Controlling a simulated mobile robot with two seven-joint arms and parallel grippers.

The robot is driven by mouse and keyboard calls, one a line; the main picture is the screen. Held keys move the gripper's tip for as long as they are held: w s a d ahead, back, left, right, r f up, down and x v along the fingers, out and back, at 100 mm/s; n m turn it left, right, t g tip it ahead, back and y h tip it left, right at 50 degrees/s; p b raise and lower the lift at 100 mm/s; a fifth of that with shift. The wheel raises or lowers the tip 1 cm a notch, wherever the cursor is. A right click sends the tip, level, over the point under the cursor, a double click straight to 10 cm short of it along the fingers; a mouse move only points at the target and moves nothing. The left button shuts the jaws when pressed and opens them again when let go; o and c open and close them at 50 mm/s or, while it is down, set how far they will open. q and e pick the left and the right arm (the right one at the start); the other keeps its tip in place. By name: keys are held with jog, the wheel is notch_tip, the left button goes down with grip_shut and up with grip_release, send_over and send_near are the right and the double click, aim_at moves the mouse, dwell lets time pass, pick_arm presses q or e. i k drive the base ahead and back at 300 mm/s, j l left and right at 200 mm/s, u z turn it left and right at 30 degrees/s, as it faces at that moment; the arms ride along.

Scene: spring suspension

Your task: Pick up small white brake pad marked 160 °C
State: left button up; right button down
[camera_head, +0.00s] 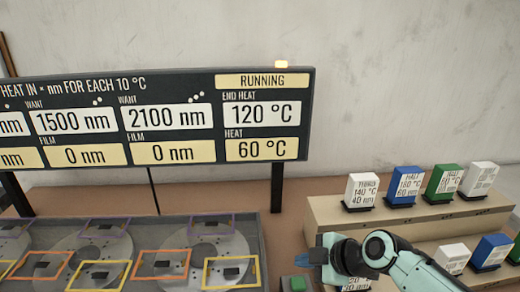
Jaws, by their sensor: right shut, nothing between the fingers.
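Several small blocks with printed labels stand on a stepped tan shelf (325,212) at the right. On the upper step, a white block (363,189) reads 140 °C, a blue block (404,185) seems to read 160 °C, and a green block (443,181) and a white block (479,178) have labels too small to read surely. On the lower step, a white block (453,257) has an unclear label. I cannot tell which white one is marked 160 °C. My right gripper (319,256) is shut and empty, in front of the shelf's left end. My left gripper is out of view.
A blue block (491,251) stands on the lower step. Another white block (356,286) is partly hidden below my right arm. A grey tray (262,225) with discs and coloured frames lies at left. A dark display board (306,110) reads RUNNING, heat 60 °C, end heat 120 °C.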

aim_at(453, 258)
jog(key=k+l, duration=0.35)
jog(key=l, duration=0.15)
jog(key=k+l, duration=0.35)
jog(key=l, duration=0.15)
